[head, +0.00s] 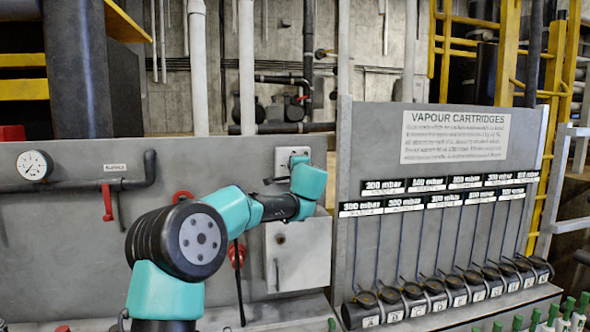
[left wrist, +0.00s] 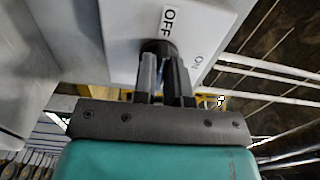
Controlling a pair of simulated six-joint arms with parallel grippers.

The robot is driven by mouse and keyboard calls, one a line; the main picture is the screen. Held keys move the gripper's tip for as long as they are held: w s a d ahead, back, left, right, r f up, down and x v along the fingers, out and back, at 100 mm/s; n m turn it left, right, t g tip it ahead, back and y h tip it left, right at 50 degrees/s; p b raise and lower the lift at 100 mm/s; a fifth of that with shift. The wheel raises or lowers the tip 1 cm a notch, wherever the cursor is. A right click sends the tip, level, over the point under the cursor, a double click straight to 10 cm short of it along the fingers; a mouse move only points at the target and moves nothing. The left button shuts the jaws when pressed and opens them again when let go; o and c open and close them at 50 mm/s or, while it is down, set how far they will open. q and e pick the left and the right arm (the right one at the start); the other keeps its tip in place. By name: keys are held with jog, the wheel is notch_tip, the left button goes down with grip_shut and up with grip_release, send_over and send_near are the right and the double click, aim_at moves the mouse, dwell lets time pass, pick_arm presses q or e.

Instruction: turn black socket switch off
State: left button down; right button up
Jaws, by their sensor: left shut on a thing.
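I cannot tell exactly which label the switch points to. In the head view the white box (head: 284,160) shows on the grey panel, partly behind my left arm. The left fingers and the switch are hidden there. My right gripper is not in view.
A grey cabinet (head: 310,258) is just below the box. A red valve handle (head: 236,254) and a gauge (head: 34,165) are on the same panel. The vapour cartridges panel (head: 375,130) stands to the right, with several black cartridges along its foot.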

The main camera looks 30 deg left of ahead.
pick_arm(q)
jog(key=c, duration=1.2)
grip_release()
jog(key=shift+o, duration=0.2)
jog(key=shift+s, duration=0.1)
jog(key=v, duration=1.7)
jog(key=shift+d, duration=0.2)
